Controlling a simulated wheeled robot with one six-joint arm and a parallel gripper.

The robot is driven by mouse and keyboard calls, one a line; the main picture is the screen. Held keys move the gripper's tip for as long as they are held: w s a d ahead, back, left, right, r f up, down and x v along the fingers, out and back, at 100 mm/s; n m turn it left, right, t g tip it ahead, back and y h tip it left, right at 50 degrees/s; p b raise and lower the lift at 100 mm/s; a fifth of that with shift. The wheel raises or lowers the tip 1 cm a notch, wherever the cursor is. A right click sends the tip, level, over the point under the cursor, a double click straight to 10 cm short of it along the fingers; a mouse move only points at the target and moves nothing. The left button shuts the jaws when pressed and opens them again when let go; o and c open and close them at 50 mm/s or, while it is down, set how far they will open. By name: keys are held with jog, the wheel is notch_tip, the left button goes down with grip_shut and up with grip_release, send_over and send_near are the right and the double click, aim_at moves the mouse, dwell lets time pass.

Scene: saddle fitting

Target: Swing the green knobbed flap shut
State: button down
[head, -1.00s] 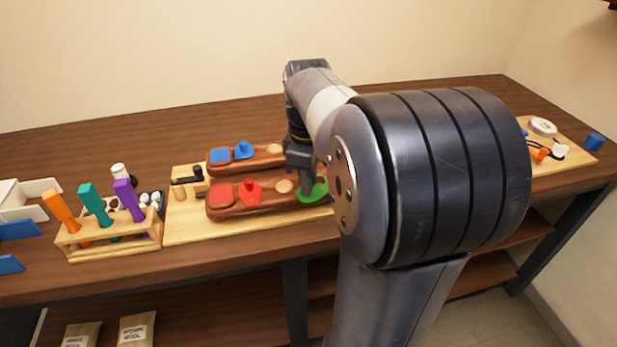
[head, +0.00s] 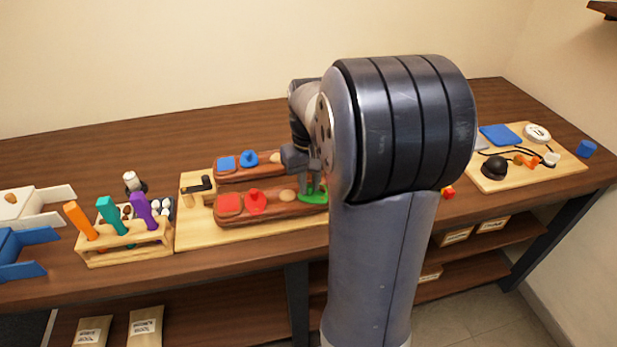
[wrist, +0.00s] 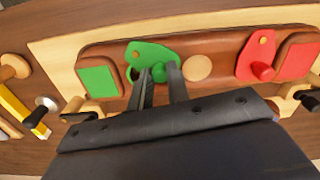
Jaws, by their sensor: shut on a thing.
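The green knobbed flap (wrist: 152,52) is a flat green plate with a round green knob (wrist: 158,72). It lies on a dark red-brown wooden block (wrist: 220,45), between a green square (wrist: 98,80) and a round pale wooden disc (wrist: 198,68). A dark opening shows in part at the flap's left edge in the wrist view. My gripper (wrist: 160,80) is shut on the knob. In the head view my gripper (head: 313,183) and arm hide part of the green flap (head: 313,196) and the right end of the block.
A red knobbed flap (wrist: 255,55) and red square (wrist: 297,60) share the block. A second block (head: 240,168) with blue parts lies behind. Orange, teal and purple handles stand in a wooden rack (head: 125,245) at left. A board with cables (head: 530,172) is at right.

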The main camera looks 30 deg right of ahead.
jog(key=m, duration=0.2)
jog(key=d+m+p, duration=0.1)
jog(key=m+p, duration=0.1)
jog(key=m, duration=0.1)
jog(key=shift+w+d+m, duration=0.25)
jog(key=shift+w+m, duration=0.05)
jog(key=shift+w, duration=0.05)
jog(key=m, duration=0.1)
jog(key=d+m+p, duration=0.1)
jog(key=m, duration=0.3)
jog(key=shift+d+p, duration=0.25)
jog(key=shift+p, duration=0.05)
jog(key=c, duration=1.3)
grip_release()
jog(key=shift+c, duration=0.2)
jog(key=shift+r, duration=0.1)
notch_tip(320, 180, up, 11)
jog(key=shift+f, duration=0.2)
